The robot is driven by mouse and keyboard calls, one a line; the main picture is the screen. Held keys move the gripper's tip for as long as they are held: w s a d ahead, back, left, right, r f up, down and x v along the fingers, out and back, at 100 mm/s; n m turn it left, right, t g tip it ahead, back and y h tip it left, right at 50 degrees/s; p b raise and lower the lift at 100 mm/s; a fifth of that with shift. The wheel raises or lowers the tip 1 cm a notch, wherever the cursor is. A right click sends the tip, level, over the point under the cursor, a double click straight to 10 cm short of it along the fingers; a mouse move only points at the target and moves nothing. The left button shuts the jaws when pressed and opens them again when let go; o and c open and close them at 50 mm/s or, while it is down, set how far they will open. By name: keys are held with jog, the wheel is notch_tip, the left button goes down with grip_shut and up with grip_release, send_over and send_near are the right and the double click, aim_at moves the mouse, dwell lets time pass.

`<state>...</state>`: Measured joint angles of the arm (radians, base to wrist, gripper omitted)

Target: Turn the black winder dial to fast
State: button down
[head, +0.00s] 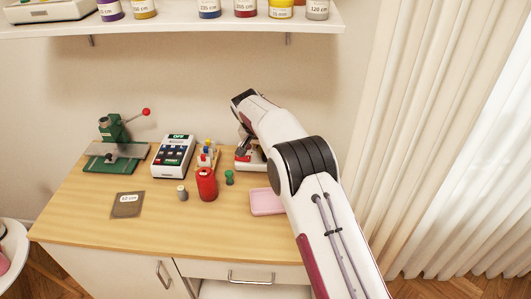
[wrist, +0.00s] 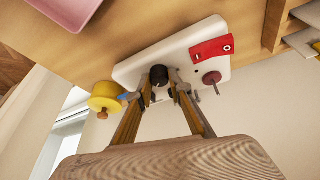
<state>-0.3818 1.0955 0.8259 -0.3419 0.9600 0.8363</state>
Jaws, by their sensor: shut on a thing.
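The winder is a white machine (wrist: 135,68) with a red panel (wrist: 212,48), a dark red round part on a pin (wrist: 211,78) and a yellow wheel (wrist: 105,98) at one side. In the head view its white and red base (head: 249,163) shows at the back right of the table, partly behind my arm. The black dial (wrist: 158,74) stands out from the winder's face. My gripper (wrist: 162,84) is shut on the black dial, a finger on each side. The dial's markings cannot be read. In the head view the dial is hidden.
A pink tray (head: 268,202) lies in front of the winder. To its left stand a red spool (head: 206,185), a green spool (head: 229,177), a thread rack (head: 208,155), a keypad device (head: 173,156) and a green press (head: 112,145). The table's front is clear.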

jog(key=c, duration=2.1)
grip_release()
jog(key=shift+r, duration=0.1)
jog(key=shift+v, duration=1.4)
jog(key=s+a, duration=0.4)
jog(key=s, duration=0.7)
jog(key=shift+a, duration=0.35)
jog(key=shift+n, duration=0.3)
